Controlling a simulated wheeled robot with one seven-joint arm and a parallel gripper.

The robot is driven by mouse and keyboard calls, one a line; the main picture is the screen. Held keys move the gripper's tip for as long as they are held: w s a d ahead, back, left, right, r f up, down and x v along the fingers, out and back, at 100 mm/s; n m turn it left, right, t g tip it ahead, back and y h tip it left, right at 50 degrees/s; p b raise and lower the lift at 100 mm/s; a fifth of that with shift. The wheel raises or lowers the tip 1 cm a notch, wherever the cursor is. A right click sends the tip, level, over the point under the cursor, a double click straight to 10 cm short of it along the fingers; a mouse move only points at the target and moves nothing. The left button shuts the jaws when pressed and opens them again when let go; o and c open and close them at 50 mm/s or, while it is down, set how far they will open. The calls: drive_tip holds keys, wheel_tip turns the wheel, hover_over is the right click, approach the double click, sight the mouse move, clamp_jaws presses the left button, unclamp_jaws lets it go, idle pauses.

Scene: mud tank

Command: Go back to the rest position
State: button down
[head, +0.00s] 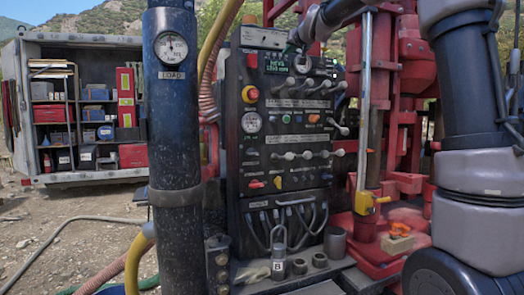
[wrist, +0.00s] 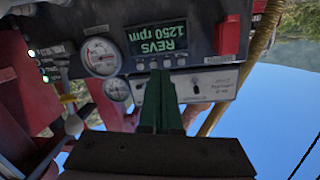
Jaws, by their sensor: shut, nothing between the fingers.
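My gripper (wrist: 163,78) shows in the wrist view as two dark green fingers pressed together, with nothing between them. Its dark base fills the bottom middle. The fingertips point at the control panel top, just below the green "REVS 1250 rpm" display (wrist: 158,37), which appears upside down. I cannot tell from this view whether they touch anything. In the head view my arm stands at the right edge and leaves the top of the picture. The gripper itself is not clearly made out there. The black control panel (head: 290,135) stands in the middle with levers, buttons and gauges.
A dark vertical pipe with a gauge (head: 172,120) stands left of the panel. Red machinery (head: 405,70) and a shiny upright rod (head: 364,100) stand right of it. A shelved container (head: 80,110) is behind.

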drive_tip(key=s+d+f+m+g, duration=0.1)
drive_tip(key=s+d+f+g, duration=0.2)
drive_tip(key=s+f, duration=0.7)
drive_tip(key=s+d+f+m+g+h, duration=0.1)
drive_tip(key=s+d+f+g, duration=0.2)
drive_tip(key=s+f, duration=0.8)
drive_tip(key=s+d+f+m+g, duration=0.2)
drive_tip(key=s+f, duration=0.8)
drive_tip(key=s, duration=1.1)
drive_tip(key=shift+s+d+f+g+h, duration=0.2)
drive_tip(key=shift+s+d+g+h, duration=0.15)
drive_tip(key=shift+d+g, duration=0.45)
drive_tip(key=c, duration=1.5)
unclamp_jaws()
drive_tip(key=shift+c, duration=0.2)
